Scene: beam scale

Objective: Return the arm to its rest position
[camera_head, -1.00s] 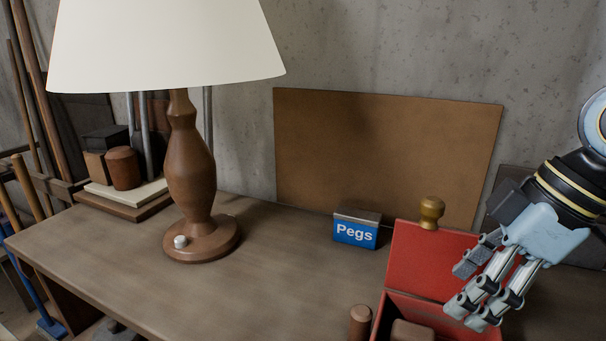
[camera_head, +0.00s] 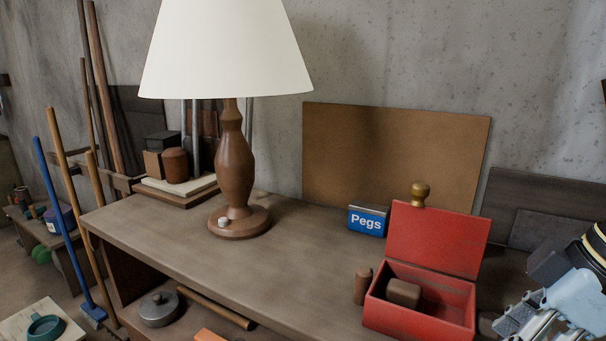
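My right gripper (camera_head: 525,325) is at the lower right corner, to the right of the red box, and is partly cut off by the picture's edge. Its fingertips are not clearly shown, so I cannot tell whether it is open or shut. No object shows in the visible part of it. My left gripper is out of view. The open red box (camera_head: 420,317) stands on the workbench (camera_head: 290,268) with its lid raised at the back and a brown block (camera_head: 403,292) inside.
A lamp (camera_head: 235,170) with a white shade stands on the bench's left half. A Pegs box (camera_head: 367,220), a brass-coloured knobbed object (camera_head: 419,194) and a wooden peg (camera_head: 362,286) are around the red box. A brown board (camera_head: 395,155) leans on the wall. The bench's middle front is clear.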

